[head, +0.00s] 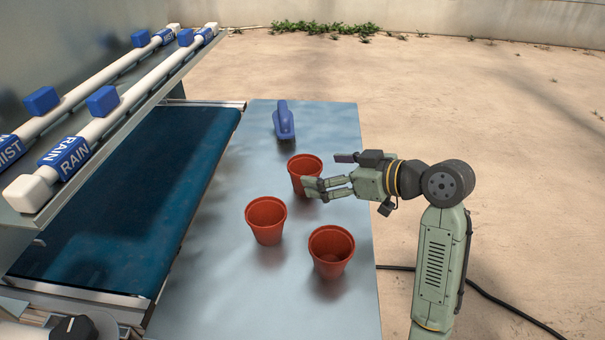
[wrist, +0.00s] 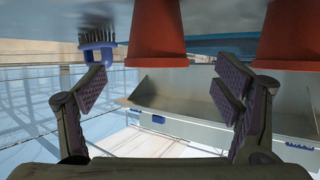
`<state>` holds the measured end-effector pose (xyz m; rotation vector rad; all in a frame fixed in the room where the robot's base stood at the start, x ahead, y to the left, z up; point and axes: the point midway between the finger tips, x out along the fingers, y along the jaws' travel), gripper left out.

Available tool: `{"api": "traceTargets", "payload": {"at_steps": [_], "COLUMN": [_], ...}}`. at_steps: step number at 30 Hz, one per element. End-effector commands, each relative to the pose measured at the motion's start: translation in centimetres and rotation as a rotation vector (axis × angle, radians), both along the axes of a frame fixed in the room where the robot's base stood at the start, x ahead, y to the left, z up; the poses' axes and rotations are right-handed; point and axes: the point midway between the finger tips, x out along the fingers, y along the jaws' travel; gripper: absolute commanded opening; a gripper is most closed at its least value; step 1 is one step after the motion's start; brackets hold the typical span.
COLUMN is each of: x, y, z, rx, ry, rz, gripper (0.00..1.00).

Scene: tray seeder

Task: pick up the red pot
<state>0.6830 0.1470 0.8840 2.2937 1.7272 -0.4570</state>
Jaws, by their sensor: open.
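Three red pots stand upright on the grey table: a far one (head: 305,162), a left one (head: 266,222) and a near right one (head: 331,252). My gripper (head: 316,189) is open and empty, reaching in from the right, with its fingers overlapping the lower part of the far pot in the head view. In the wrist view, which looks upside down, the far pot (wrist: 155,35) shows ahead between the spread fingers (wrist: 163,92), and the left pot (wrist: 290,40) sits at the right edge. Whether the fingers touch the far pot cannot be told.
A blue brush (head: 284,123) lies on the table (head: 215,290) beyond the pots; it also shows in the wrist view (wrist: 97,57). A dark blue belt (head: 135,195) runs along the left under white pipes (head: 105,110). The table's front left part is clear.

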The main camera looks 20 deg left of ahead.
Motion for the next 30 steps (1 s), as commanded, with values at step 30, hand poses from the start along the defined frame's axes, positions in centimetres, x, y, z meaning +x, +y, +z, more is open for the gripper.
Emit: {"api": "traceTargets", "payload": {"at_steps": [30], "x": [2.0], "y": [5.7], "z": [-3.0], "rx": [-0.001], "ry": [0.000], "rz": [-0.001], "gripper": [0.72]}}
